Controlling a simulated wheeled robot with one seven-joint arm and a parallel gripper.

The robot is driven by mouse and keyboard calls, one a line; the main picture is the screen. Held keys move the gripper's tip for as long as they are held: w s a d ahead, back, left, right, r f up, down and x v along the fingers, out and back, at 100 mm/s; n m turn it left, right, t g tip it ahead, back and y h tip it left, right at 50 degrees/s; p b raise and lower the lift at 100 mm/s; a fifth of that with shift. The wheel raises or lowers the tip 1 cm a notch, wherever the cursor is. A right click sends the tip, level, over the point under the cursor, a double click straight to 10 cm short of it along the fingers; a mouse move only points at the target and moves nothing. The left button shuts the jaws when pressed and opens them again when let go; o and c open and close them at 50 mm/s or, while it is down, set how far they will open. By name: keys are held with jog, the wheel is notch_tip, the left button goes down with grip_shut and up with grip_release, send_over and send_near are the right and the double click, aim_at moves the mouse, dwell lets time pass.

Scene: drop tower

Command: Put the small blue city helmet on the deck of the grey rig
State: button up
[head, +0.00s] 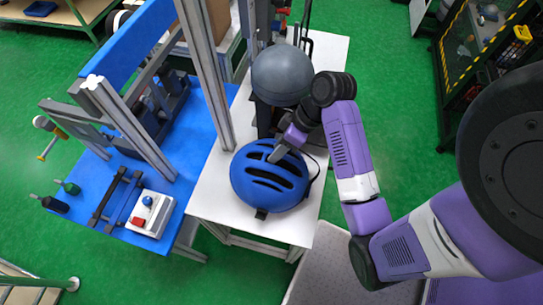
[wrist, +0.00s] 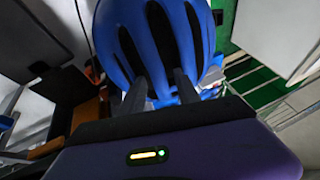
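A blue helmet (head: 268,180) with dark vents is at the front of the white table (head: 210,197). Its dark strap hangs at the front and right. It fills the top of the wrist view (wrist: 155,40). My gripper (head: 276,152) reaches it from behind and right. In the wrist view my two fingers (wrist: 160,85) are apart and overlap the near side of the helmet. I cannot tell whether they press on it. A rig with grey metal posts (head: 205,75) stands behind and left. I cannot make out its deck clearly.
A grey dome (head: 282,75) stands just behind my gripper. A blue-topped bench (head: 200,115) at left carries a frame with a blue beam (head: 120,40) and a control box (head: 150,213). A dark shelf cage (head: 490,60) is at upper right. Green floor is free right of the table.

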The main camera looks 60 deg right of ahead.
jog(key=p+v, duration=0.4)
jog(key=v, duration=0.3)
jog(key=shift+o, duration=0.2)
jog(key=shift+w, duration=0.1)
